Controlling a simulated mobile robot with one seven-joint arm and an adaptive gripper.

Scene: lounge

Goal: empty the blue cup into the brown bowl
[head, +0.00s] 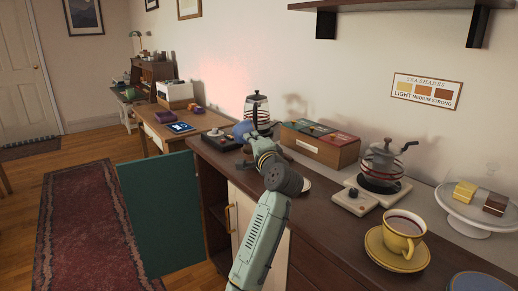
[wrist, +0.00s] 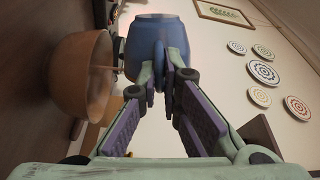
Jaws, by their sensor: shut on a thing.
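The blue cup (wrist: 158,42) is held by its handle between the fingers of my gripper (wrist: 163,88) in the wrist view. The wrist picture is turned sideways, with the counter at left, and the cup appears tipped far over. The brown bowl (wrist: 80,85) stands on the counter, just left of the cup in that view. A thin pinkish streak runs from the cup side into the bowl; it looks like liquid. In the head view the cup (head: 242,130) shows beyond my wrist. I cannot make out the bowl there; my arm probably hides it.
A glass pot (head: 257,108) stands close behind the cup. A tea box (head: 320,145), a kettle (head: 382,163) on a burner, a yellow cup (head: 401,232) on a saucer and a cake stand (head: 475,215) stand to the right. A teal panel (head: 160,212) is at left.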

